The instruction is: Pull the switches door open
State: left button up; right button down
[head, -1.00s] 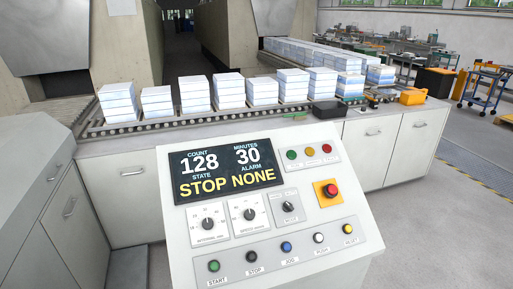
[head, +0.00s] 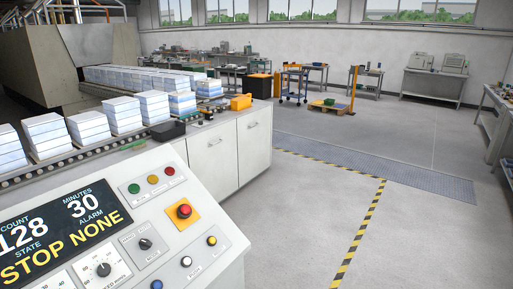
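No door labelled as the switches door can be made out. Two closed pale cabinet doors show under the conveyor counter, a left one (head: 212,153) and a right one (head: 254,138), each with a small handle near its top. The control console (head: 222,262) stands at the lower left, with a display reading STOP NONE (head: 62,232), a red emergency button (head: 184,211) on an orange plate, and several knobs and coloured buttons. Neither of my grippers is in view.
Stacks of white sheets (head: 90,127) stand on the roller conveyor at left. An orange case (head: 240,102) sits at the counter's end. A blue cart (head: 293,86) and workbenches (head: 433,86) stand at the back. Open floor with yellow-black striping (head: 363,222) lies to the right.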

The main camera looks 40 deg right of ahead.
aim_at(253, 128)
jog(key=i+l+z, duration=0.25)
jog(key=l, duration=0.15)
jog(key=i+l+z, duration=0.1)
jog(key=l+z, duration=0.2)
jog(key=i+l+z, duration=0.25)
jog(key=l+z, duration=0.2)
jog(key=i+l+z, duration=0.55)
jog(key=i+z, duration=0.15)
jog(key=z, duration=0.15)
jog(key=i+l+z, duration=0.1)
jog(key=i+z, duration=0.3)
jog(key=i+u, duration=0.3)
jog(key=i, duration=0.25)
jog(key=i+l+u, duration=0.3)
jog(key=i, duration=0.25)
jog(key=i+j+u, duration=0.2)
jog(key=u, duration=0.3)
jog(key=i+u, duration=0.65)
jog(key=u, duration=0.3)
jog(key=i+j+u, duration=0.1)
jog(key=i, duration=1.2)
jog(key=i+l, duration=0.1)
jog(key=i, duration=1.55)
